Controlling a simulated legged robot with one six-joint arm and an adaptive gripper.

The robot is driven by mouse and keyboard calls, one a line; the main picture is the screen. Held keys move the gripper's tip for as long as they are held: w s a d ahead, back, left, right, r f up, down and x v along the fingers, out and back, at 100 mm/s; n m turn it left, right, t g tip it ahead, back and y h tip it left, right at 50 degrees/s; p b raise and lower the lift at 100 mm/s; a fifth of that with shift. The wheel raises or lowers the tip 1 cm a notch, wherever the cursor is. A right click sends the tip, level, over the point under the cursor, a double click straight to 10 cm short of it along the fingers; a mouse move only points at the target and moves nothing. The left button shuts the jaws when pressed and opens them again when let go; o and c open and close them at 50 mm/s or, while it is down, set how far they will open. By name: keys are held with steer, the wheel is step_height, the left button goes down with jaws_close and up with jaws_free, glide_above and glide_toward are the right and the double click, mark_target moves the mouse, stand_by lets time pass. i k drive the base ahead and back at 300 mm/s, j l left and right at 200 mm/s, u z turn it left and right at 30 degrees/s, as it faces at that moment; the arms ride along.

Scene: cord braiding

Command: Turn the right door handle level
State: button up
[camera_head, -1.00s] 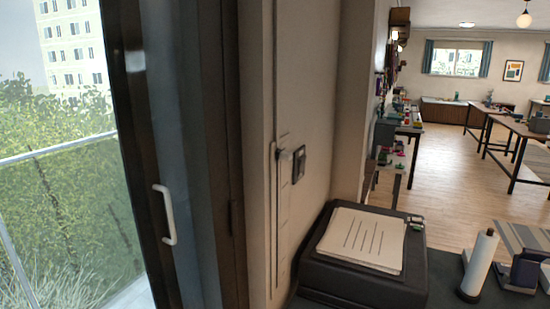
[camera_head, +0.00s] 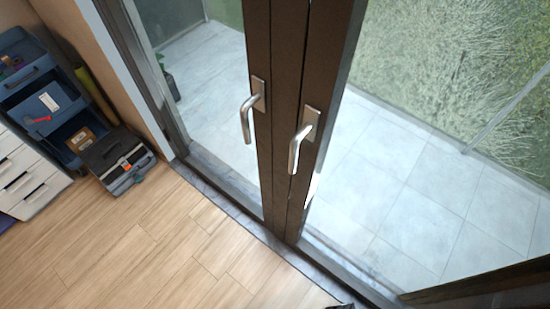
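The right door handle (camera_head: 297,146) is a silver lever on a dark brown door frame, in the middle of the head view. Its grip hangs down from its plate, not level. The left door handle (camera_head: 246,117) is a matching lever on the neighbouring frame, also hanging down. The two door leaves (camera_head: 288,55) meet between the handles and look shut. My gripper does not show clearly. A small dark sliver at the bottom edge is too small to identify.
Pale wood floor (camera_head: 150,250) lies clear before the doors. A tiled balcony (camera_head: 410,195) with a railing lies beyond the glass.

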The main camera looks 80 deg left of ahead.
mark_target(294, 144)
steer(key=u, duration=2.8)
steer(key=i+u, duration=0.2)
